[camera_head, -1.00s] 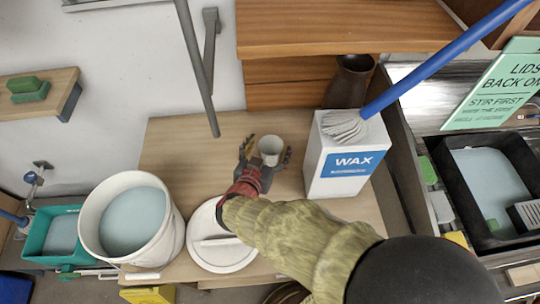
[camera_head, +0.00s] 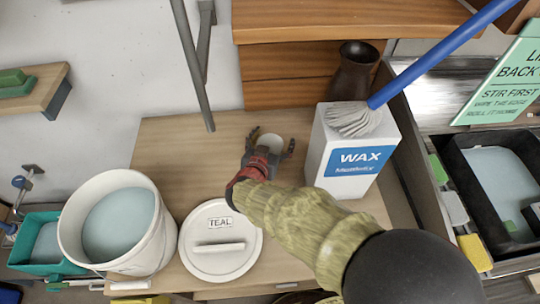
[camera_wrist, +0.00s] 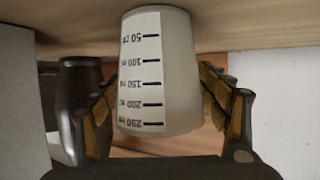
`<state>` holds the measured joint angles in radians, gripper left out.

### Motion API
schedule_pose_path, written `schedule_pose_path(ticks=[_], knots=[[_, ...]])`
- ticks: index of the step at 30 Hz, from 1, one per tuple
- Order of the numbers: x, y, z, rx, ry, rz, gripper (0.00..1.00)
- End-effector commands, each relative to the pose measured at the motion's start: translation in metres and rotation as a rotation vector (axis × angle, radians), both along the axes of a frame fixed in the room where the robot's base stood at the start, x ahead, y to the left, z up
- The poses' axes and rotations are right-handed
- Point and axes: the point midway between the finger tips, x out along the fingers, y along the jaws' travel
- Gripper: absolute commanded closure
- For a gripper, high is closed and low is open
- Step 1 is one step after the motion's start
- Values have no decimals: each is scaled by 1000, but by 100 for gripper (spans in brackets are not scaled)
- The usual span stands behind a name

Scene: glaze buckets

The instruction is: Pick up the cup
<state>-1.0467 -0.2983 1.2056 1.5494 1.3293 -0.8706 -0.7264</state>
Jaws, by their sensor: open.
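The cup (camera_head: 270,140) is a small pale cup standing on the wooden bench top (camera_head: 165,150). In the wrist view, where the bench is at the top, the cup (camera_wrist: 181,75) shows a white strip with black volume marks. My gripper (camera_head: 269,146) is open, with its fingers on either side of the cup. In the wrist view my gripper (camera_wrist: 160,95) has a finger to the left and a finger to the right of the cup. They look close to its sides; whether they touch it I cannot tell.
A white WAX box (camera_head: 345,155) stands just right of the cup, with a blue-handled brush (camera_head: 425,55) over it. A dark vase (camera_head: 353,75) is behind. A white lid marked TEAL (camera_head: 220,260) and a bucket (camera_head: 120,225) are at the left front.

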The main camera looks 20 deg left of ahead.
Motion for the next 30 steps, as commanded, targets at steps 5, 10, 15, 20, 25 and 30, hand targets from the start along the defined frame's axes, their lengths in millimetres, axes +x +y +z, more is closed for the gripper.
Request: schedule_pose_path(ticks=[5,10,15,20,25,30], knots=[[3,0,0,-1,0,1,25],[3,0,0,0,0,0,29],[3,0,0,0,0,0,39],[2,0,0,0,0,0,48],[2,0,0,0,0,0,58],[2,0,0,0,0,0,67]])
